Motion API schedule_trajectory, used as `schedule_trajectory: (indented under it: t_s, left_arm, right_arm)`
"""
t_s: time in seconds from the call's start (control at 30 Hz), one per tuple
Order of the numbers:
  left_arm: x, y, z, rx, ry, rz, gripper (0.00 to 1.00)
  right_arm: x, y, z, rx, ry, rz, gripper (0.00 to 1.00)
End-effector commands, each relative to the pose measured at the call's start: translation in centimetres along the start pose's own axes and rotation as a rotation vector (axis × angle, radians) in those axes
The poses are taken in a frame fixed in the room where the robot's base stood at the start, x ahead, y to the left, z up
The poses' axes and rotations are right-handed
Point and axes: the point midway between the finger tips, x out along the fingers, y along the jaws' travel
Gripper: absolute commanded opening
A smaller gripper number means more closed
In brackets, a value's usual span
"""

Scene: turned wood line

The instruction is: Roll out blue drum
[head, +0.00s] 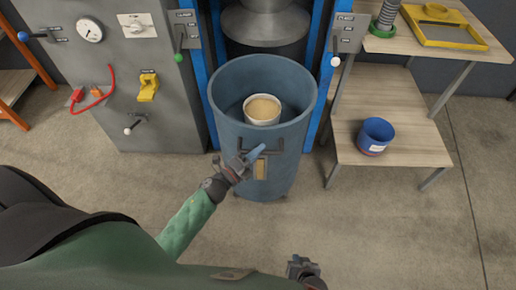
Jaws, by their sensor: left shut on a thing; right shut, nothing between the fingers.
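The blue drum (287,174) stands upright in front of the machine, under a grey metal cone, between two blue posts. Its top is open, and a white bowl with tan contents (262,109) shows inside it. A dark bar handle (272,147) is on the drum's front, above a small tan label. My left gripper (252,158) is at the front of the drum, shut on the handle; the fingers partly hide the handle's left end. My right gripper (300,268) is low at the bottom edge of the view, shut and empty, apart from the drum.
The grey machine panel (115,60) at left carries a gauge, a yellow switch, a red cable and levers. A wooden bench (400,130) at right holds a blue pot (376,136); a yellow tray (445,28) sits on its upper top. The floor before the drum is clear.

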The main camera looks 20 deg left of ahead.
Motion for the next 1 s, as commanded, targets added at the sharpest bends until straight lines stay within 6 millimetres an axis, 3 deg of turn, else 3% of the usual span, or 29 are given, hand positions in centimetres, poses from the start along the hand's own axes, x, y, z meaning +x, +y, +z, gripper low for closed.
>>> schedule_trajectory:
  t_s: [0.2,0.23,0.33,0.73,1.0]
  left_arm:
    - [-0.1,0.2,0.1,0.000,-0.001,0.003,0.00]
    - [-0.1,0.2,0.1,0.000,-0.001,0.003,0.18]
    - [0.0,0.1,0.1,0.000,-0.001,0.002,0.38]
    - [-0.5,0.1,0.0,-0.001,0.000,0.001,0.38]
    - [-3.9,0.2,-0.1,-0.001,0.000,0.002,0.38]
  right_arm:
    - [0.0,0.0,0.0,0.000,0.001,0.000,0.00]
    - [0.0,0.0,0.0,0.000,0.001,0.000,0.00]
    - [0.0,0.0,0.0,0.000,0.001,0.000,0.00]
    - [0.1,0.0,0.1,0.000,0.000,0.000,0.00]
    - [0.5,0.1,0.6,0.001,0.000,0.000,0.00]
